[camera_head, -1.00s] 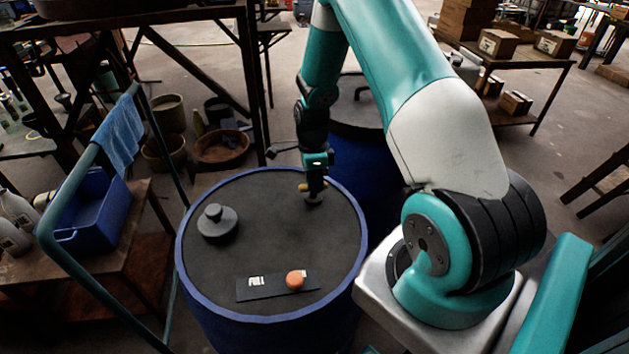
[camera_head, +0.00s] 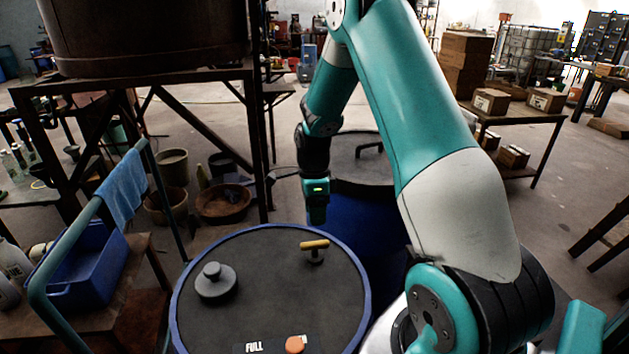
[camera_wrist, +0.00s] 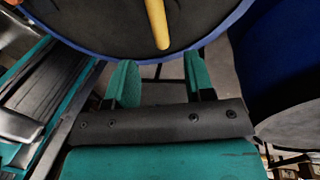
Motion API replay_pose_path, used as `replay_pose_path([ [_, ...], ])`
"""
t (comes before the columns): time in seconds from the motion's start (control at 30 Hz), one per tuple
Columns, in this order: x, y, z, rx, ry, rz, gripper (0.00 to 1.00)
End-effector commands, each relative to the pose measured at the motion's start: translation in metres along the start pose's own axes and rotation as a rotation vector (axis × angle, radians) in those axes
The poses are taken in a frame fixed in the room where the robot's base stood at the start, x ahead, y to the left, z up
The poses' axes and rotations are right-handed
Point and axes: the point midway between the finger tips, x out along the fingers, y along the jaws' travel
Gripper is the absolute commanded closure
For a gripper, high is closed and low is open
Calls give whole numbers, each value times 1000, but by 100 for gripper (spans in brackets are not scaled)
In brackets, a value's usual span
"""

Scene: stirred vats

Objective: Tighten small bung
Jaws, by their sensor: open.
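A blue-rimmed drum (camera_head: 262,300) with a dark lid stands in front of me. A T-shaped piece with a yellow bar handle (camera_head: 314,244) and a short dark stem stands upright near the lid's far side. The small bung at its foot is hard to make out. My gripper (camera_head: 316,218) is beyond and above the handle, apart from it. In the wrist view my gripper (camera_wrist: 160,80) is open and empty, its fingers short of the yellow handle (camera_wrist: 157,22). A round dark grey knobbed piece (camera_head: 215,284) sits on the lid's left.
A dark plate marked FULL (camera_head: 254,348) with an orange cap (camera_head: 294,345) lies at the lid's near edge. Another blue drum (camera_head: 370,215) stands behind right. A teal rail with a blue cloth (camera_head: 122,190) and a blue bin (camera_head: 85,275) are left. The lid's middle is clear.

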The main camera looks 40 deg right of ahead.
Motion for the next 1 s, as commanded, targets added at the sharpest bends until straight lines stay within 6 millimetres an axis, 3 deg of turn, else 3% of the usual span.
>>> replay_pose_path([
  [0.2, -55, -2, 0, 1, -2, -6, 52],
  [0.4, -86, -1, 0, 2, -1, -3, 52],
  [0.6, -96, 0, -1, 2, 0, -1, 52],
  [1.0, -96, 0, -1, 2, 0, -1, 52],
])
